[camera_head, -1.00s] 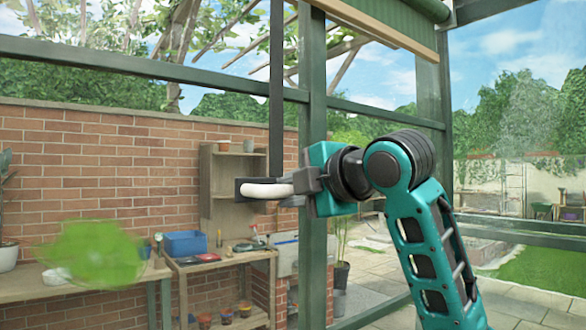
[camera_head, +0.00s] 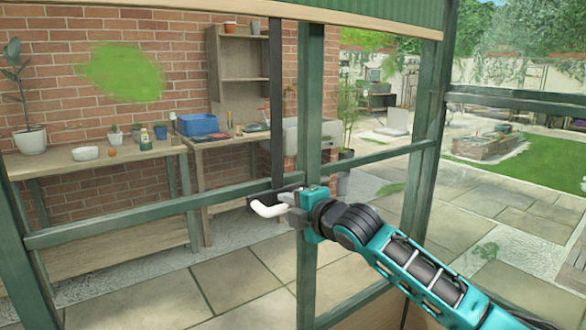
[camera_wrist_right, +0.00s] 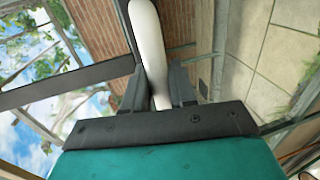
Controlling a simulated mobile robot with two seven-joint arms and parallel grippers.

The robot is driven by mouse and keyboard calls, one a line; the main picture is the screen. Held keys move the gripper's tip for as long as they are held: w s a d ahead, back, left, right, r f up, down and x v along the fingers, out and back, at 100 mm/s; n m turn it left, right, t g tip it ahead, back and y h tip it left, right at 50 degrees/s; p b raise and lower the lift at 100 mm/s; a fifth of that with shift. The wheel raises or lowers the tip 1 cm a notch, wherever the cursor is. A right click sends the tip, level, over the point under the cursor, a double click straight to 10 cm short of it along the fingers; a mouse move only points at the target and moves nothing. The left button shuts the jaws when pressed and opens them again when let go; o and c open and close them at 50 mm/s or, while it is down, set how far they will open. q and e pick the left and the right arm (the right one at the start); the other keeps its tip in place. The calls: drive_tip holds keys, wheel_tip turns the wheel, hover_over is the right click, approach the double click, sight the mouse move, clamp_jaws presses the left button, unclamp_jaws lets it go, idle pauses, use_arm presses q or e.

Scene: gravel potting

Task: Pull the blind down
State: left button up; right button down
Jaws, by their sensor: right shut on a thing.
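The green blind (camera_head: 355,9) with a pale wooden bottom bar (camera_head: 250,9) hangs across the top of the head view. A white handle (camera_head: 268,209) sits on a dark bracket at the lower end of a dark vertical strip (camera_head: 277,100), in front of the green window frame. My right gripper (camera_head: 287,199) is shut on the handle's right end, well below the bar. In the right wrist view the white handle (camera_wrist_right: 150,50) runs between the dark fingers (camera_wrist_right: 157,88). My left gripper is not in view.
Green frame posts (camera_head: 311,90) and a cross rail (camera_head: 130,212) stand close to my right arm. Beyond them are a wooden bench (camera_head: 95,165) with pots, a blue bin (camera_head: 198,124), a shelf (camera_head: 243,80) and a brick wall. Open paving (camera_head: 230,285) lies below.

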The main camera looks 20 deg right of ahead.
use_arm(q)
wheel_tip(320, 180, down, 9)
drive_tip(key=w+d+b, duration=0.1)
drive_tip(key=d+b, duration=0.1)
drive_tip(key=b, duration=1)
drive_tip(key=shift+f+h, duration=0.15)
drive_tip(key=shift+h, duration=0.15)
use_arm(e)
wheel_tip(320, 180, down, 32)
drive_tip(key=shift+f, duration=0.15)
drive_tip(key=shift+s+f, duration=0.1)
drive_tip(key=c, duration=1.1)
unclamp_jaws()
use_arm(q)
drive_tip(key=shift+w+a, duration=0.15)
use_arm(e)
drive_tip(key=shift+o, duration=0.2)
